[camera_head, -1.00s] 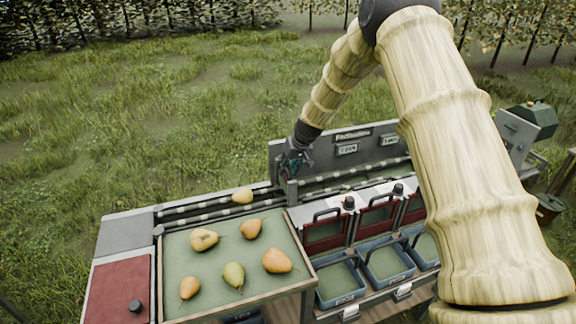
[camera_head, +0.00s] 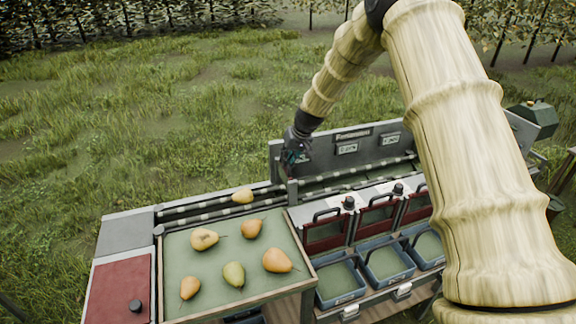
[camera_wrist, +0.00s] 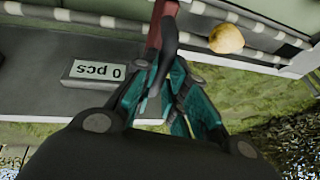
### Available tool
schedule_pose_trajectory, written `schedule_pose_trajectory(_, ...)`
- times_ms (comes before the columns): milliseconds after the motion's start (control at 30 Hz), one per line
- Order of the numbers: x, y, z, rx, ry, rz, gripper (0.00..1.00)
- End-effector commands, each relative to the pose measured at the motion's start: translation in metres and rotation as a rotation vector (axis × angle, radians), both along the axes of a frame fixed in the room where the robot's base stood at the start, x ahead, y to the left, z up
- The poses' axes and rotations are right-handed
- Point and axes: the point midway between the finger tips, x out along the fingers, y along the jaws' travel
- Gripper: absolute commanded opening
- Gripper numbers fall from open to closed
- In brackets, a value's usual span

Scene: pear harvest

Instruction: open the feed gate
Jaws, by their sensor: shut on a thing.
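The feed gate (camera_wrist: 158,26), a red piece with a dark handle (camera_wrist: 168,47), shows at the top middle of the wrist view. My gripper (camera_wrist: 165,90) has its teal fingers closed around the lower end of this handle, partly hiding it. In the head view my gripper (camera_head: 293,158) is at the left end of the sorting station's back panel, above the roller lane. The gate is mostly hidden there, so I cannot tell how far open it is. A single pear (camera_head: 242,196) lies on the rollers left of the gate; it also shows in the wrist view (camera_wrist: 226,38).
A tray (camera_head: 217,308) with several pears stands at the front left. Right of it are red-fronted bins with dark handles (camera_head: 325,232) and blue crates (camera_head: 341,303). The grey back panel (camera_head: 372,146) rises beside my gripper. Grass lies open behind.

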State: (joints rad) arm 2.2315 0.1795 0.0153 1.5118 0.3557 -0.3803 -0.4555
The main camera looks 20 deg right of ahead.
Motion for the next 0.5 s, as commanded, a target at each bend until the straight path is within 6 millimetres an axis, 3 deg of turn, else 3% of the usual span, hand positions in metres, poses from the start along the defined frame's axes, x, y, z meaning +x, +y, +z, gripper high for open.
schedule_pose_trajectory(33,0.003,-0.001,0.016,-0.003,-0.011,0.0,0.0)
schedule_pose_trajectory(167,0.003,-0.002,0.033,-0.003,-0.01,-0.002,0.0)
schedule_pose_trajectory(500,0.002,-0.002,0.036,-0.003,-0.006,-0.001,0.0)
